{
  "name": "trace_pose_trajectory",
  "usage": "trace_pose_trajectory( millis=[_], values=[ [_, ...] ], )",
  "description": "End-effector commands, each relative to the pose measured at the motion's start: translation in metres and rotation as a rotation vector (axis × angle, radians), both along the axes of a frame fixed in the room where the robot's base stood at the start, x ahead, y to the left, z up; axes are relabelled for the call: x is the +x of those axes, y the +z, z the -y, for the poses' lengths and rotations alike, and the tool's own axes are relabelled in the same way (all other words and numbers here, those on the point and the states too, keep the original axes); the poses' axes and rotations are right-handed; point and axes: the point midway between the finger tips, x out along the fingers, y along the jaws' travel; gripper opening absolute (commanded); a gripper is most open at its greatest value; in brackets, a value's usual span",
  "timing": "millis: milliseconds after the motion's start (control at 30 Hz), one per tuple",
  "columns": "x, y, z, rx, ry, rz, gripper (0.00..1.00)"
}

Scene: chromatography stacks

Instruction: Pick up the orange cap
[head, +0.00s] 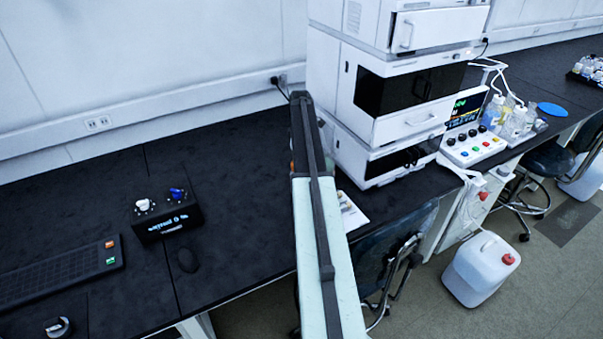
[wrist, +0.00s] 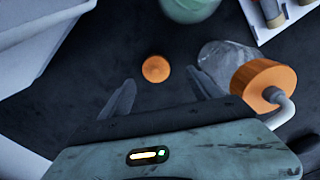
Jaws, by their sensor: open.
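The orange cap (wrist: 156,69) is a small round disc on the dark bench top in the wrist view. My gripper (wrist: 160,92) is open in the wrist view, with one grey finger to the left of the cap and one to the right. The cap lies a little beyond the gap between the fingertips, and nothing is held. In the head view my arm hides the cap, and the gripper cannot be made out there.
A clear bottle with a larger orange lid (wrist: 264,84) lies close to the right finger. A greenish vessel (wrist: 190,8) and a white tray (wrist: 282,15) are beyond. The white chromatography stack (head: 395,70) stands right of my arm. Open bench (head: 235,190) lies left.

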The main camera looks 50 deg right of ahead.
Motion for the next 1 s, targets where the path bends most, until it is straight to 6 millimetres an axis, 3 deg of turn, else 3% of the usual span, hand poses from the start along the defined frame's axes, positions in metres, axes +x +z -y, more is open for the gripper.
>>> trace_pose_trajectory(
  millis=[33, 233, 500, 767, 1000],
  values=[
    [0.000, -0.008, 0.000, 0.000, 0.000, 0.000, 0.72],
    [0.001, -0.015, 0.002, 0.000, -0.001, 0.000, 0.72],
    [0.006, -0.058, 0.005, 0.000, -0.001, 0.000, 0.72],
    [0.005, -0.056, 0.006, 0.000, -0.002, 0.000, 0.72],
    [0.005, -0.056, 0.006, 0.000, -0.002, 0.000, 0.08]
  ],
)
